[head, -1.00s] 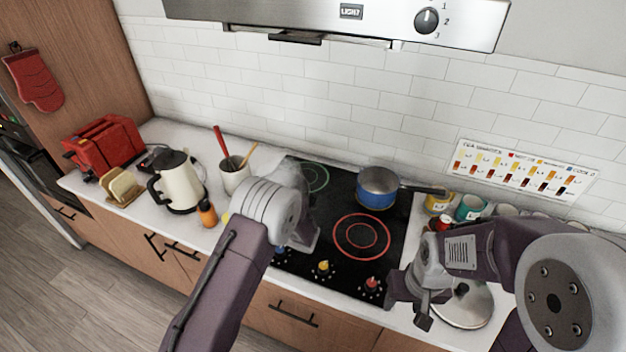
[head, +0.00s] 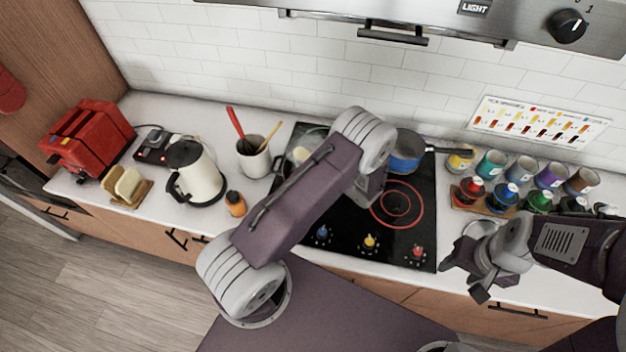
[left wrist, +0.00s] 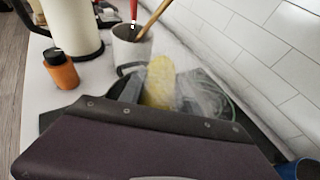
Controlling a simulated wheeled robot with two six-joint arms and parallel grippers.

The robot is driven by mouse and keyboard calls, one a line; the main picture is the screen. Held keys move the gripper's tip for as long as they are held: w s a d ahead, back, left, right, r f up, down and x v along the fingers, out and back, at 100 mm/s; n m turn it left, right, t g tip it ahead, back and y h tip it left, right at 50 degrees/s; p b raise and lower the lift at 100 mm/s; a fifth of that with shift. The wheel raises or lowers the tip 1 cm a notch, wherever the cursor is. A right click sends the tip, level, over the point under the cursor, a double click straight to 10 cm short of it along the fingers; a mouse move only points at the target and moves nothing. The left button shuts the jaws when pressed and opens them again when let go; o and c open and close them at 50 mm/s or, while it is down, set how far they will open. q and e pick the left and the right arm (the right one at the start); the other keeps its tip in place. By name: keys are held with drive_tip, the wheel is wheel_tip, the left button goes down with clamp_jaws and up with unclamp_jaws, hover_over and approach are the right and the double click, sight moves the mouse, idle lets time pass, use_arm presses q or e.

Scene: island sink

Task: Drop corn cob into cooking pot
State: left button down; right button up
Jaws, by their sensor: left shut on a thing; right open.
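The yellow corn cob (left wrist: 160,82) shows in the left wrist view, held by my left gripper (left wrist: 148,88), which is shut on it. In the head view the cob (head: 301,155) is a small pale yellow patch over the left of the stove, and my arm hides most of that gripper. The blue cooking pot (head: 404,153) stands on the back right of the stove, partly hidden by my left arm. The cob is left of the pot and apart from it. A blue edge of the pot (left wrist: 302,170) shows at lower right in the left wrist view. My right gripper (head: 466,274) is open and empty over the counter's front edge.
A utensil crock (head: 253,160), a kettle (head: 197,178) and an orange bottle (head: 236,204) stand left of the black stove (head: 400,240). Several colored jars (head: 507,195) stand to its right. A metal lid (head: 482,230) lies partly behind my right gripper.

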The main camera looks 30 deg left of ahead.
use_arm(q)
drive_tip(key=f, duration=0.1)
drive_tip(key=f+b, duration=0.1)
drive_tip(key=f, duration=0.1)
drive_tip(key=shift+a+f+b, duration=0.25)
drive_tip(key=shift+a+b, duration=0.05)
drive_tip(key=shift+a, duration=0.1)
drive_tip(key=shift+d+f, duration=0.25)
drive_tip(key=shift+d, duration=0.1)
drive_tip(key=c, duration=1)
unclamp_jaws()
drive_tip(key=shift+o, duration=1.2)
drive_tip(key=shift+a, duration=0.2)
drive_tip(key=shift+d, duration=0.1)
